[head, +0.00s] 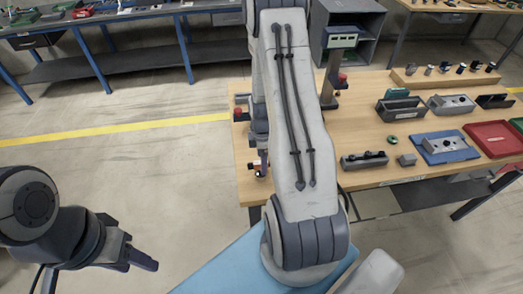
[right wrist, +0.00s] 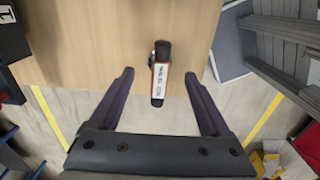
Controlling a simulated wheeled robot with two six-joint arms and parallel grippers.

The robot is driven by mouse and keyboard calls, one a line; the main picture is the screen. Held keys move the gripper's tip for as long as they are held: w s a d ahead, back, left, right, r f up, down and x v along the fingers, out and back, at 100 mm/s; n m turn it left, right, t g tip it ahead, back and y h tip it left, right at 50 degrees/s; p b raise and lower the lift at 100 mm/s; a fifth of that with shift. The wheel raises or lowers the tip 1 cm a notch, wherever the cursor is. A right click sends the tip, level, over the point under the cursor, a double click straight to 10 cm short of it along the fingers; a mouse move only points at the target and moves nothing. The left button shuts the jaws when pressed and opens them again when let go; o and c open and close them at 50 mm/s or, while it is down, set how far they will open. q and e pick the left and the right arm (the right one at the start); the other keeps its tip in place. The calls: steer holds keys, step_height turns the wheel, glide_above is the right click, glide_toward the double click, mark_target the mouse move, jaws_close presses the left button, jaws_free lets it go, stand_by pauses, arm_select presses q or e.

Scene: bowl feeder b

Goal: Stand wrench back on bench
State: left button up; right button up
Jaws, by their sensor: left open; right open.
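The wrench (right wrist: 160,82), a short tool with black ends and a white label edged in orange, shows in the right wrist view at the wooden bench's edge (right wrist: 100,70). Its lower end overlaps the edge; I cannot tell whether it stands or lies. My right gripper (right wrist: 159,75) is open, with one finger on each side of the wrench and gaps on both sides. In the head view my right arm covers much of the bench's left end, and the right gripper is not clear there. My left gripper (head: 143,259) is open and empty over the floor at lower left.
The bench (head: 360,120) holds grey blocks and fixtures, a blue tray (head: 462,156), a red tray (head: 487,146) and a rack of small parts (head: 440,78). A post-like device (head: 335,75) stands at its back left. Floor at left is clear.

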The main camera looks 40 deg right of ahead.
step_height(320, 180, up, 7)
steer(key=shift+a+f+b, duration=0.1)
steer(key=shift+f+b, duration=0.05)
steer(key=shift+b, duration=0.5)
steer(key=s+a+r+m, duration=0.1)
steer(key=a+r, duration=0.4)
steer(key=a, duration=0.5)
steer(key=s+a+r+m, duration=0.1)
steer(key=a+r, duration=0.3)
steer(key=a, duration=0.6)
steer(key=s+a+r+m, duration=0.1)
steer(key=s+a+r, duration=0.1)
steer(key=s+a, duration=0.3)
steer(key=s+a+r+m+y, duration=0.1)
steer(key=s+a+r, duration=0.2)
steer(key=s+a, duration=0.3)
steer(key=s, duration=0.3)
steer(key=shift+s+r, duration=0.15)
steer(key=shift+r, duration=0.2)
